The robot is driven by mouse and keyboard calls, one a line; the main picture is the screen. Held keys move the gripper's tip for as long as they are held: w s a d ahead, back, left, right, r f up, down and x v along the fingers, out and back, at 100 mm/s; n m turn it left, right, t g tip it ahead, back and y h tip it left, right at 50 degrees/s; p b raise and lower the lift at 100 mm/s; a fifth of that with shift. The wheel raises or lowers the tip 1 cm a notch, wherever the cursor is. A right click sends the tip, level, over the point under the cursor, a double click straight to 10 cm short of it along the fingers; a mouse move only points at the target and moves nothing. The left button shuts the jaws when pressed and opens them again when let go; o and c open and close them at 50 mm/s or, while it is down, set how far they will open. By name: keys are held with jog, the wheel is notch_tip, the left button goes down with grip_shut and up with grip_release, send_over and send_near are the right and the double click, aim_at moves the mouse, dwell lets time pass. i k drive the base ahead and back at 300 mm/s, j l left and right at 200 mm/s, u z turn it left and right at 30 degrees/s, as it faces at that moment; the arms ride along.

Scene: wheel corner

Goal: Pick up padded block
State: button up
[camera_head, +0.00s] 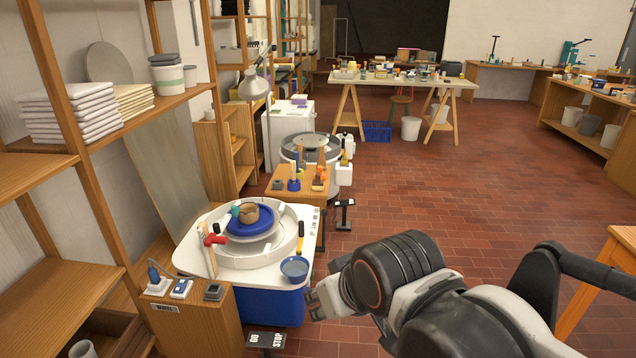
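I cannot tell for sure which thing is the padded block. A small dark grey block (213,292) lies on top of the wooden stand at the lower left, and it may be the one. My gripper (314,305) is at the lower middle, to the right of the wheel table and the stand, pointing left. Its fingers look parted, with nothing seen between them. It is well apart from the grey block and touches nothing that I can see.
The wooden stand (197,325) also bears two white-and-blue items (181,289). The white wheel table (190,259) holds a blue disc with a clay pot (248,214), a blue bowl (294,268) and tools. A pedal (266,340) is below. The tiled floor (420,200) is clear.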

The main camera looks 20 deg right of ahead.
aim_at(317, 184)
jog(key=i+l, duration=0.55)
jog(key=i+l+u, duration=0.1)
jog(key=i+l, duration=1)
jog(key=l, duration=0.2)
jog(key=i+l, duration=0.5)
jog(key=l, duration=0.15)
jog(key=i+l+u, duration=0.1)
jog(key=i+l, duration=0.45)
jog(key=l, duration=0.1)
